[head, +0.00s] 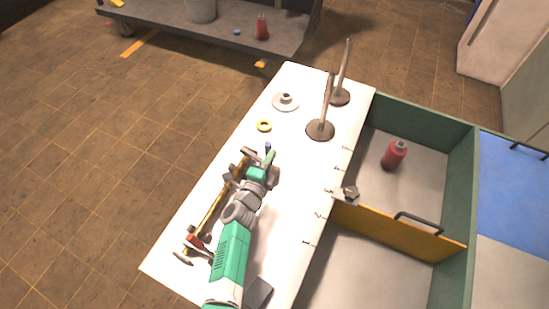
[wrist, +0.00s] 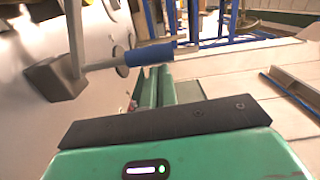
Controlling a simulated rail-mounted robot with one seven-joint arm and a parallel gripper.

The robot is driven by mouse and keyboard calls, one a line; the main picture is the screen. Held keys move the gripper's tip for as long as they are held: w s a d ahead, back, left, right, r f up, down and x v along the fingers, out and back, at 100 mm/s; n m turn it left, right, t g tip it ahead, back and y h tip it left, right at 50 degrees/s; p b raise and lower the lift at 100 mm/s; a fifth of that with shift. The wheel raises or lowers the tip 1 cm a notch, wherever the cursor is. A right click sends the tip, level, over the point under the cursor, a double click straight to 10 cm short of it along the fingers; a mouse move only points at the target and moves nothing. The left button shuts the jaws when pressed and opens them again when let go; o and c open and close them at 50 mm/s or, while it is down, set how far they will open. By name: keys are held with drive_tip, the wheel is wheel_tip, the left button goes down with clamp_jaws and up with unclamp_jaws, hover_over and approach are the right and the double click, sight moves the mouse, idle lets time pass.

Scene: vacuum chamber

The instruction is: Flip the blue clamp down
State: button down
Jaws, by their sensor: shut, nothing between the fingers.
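The blue clamp shows in the wrist view as a lever with a blue sleeve (wrist: 150,54), just beyond my fingertips. The lever runs from a grey block on the left and points to the right. In the head view a small blue piece of it (head: 268,147) stands up beside my gripper (head: 270,157), over the white bench. In the wrist view my gripper (wrist: 156,82) is shut and empty, with its green fingers pointing towards the sleeve. I cannot tell whether they touch it. The clamp's base is mostly hidden by my gripper in the head view.
On the white bench (head: 185,245) are an orange bar (head: 212,208), a yellow ring (head: 264,126), a pale disc (head: 285,101) and two upright rods on round bases (head: 320,130). A green-walled bin with a red bottle (head: 394,155) adjoins on the right.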

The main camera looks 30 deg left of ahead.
drive_tip(key=shift+s+a+n, duration=0.15)
drive_tip(key=shift+a+n, duration=0.8)
drive_tip(key=shift+a, duration=0.3)
drive_tip(key=shift+s+a+n, duration=0.15)
drive_tip(key=shift+a+n, duration=0.8)
drive_tip(key=shift+a, duration=0.25)
drive_tip(key=shift+f, duration=0.1)
wheel_tip(320, 180, up, 5)
drive_tip(key=p, duration=0.4)
drive_tip(key=s+d+p, duration=0.3)
drive_tip(key=s+d, duration=0.1)
drive_tip(key=s, duration=0.3)
drive_tip(key=s+d+p, duration=0.3)
drive_tip(key=s+p, duration=0.1)
drive_tip(key=s, duration=0.3)
drive_tip(key=shift+d+p, duration=0.3)
drive_tip(key=shift+d, duration=0.05)
